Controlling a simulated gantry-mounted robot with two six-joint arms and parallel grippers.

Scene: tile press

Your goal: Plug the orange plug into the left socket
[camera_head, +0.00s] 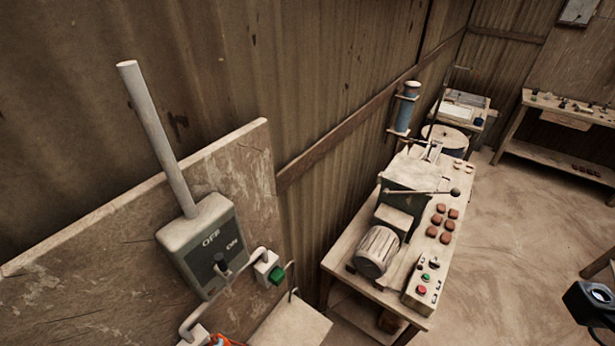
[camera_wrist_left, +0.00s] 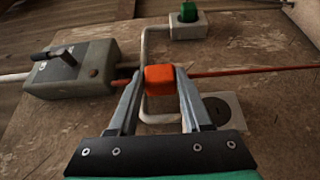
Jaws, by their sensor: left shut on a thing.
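The orange plug (camera_wrist_left: 160,77) is held between the fingertips of my left gripper (camera_wrist_left: 158,84) in the left wrist view. The left socket (camera_wrist_left: 222,106) is a white box with a dark round face, just right of the plug and partly behind a finger. No plug sits in that face, and the orange plug is apart from it. In the head view, the left socket (camera_head: 193,337) is cut by the bottom edge, with a bit of orange beside it.
A second socket (camera_head: 264,266) holds a green plug (camera_head: 277,276). A grey switch box (camera_head: 205,243) with a lever stands on the wooden board, joined by a bent conduit (camera_wrist_left: 146,62). A red cable (camera_wrist_left: 240,70) runs across the wrist view. A press bench (camera_head: 395,245) stands further right.

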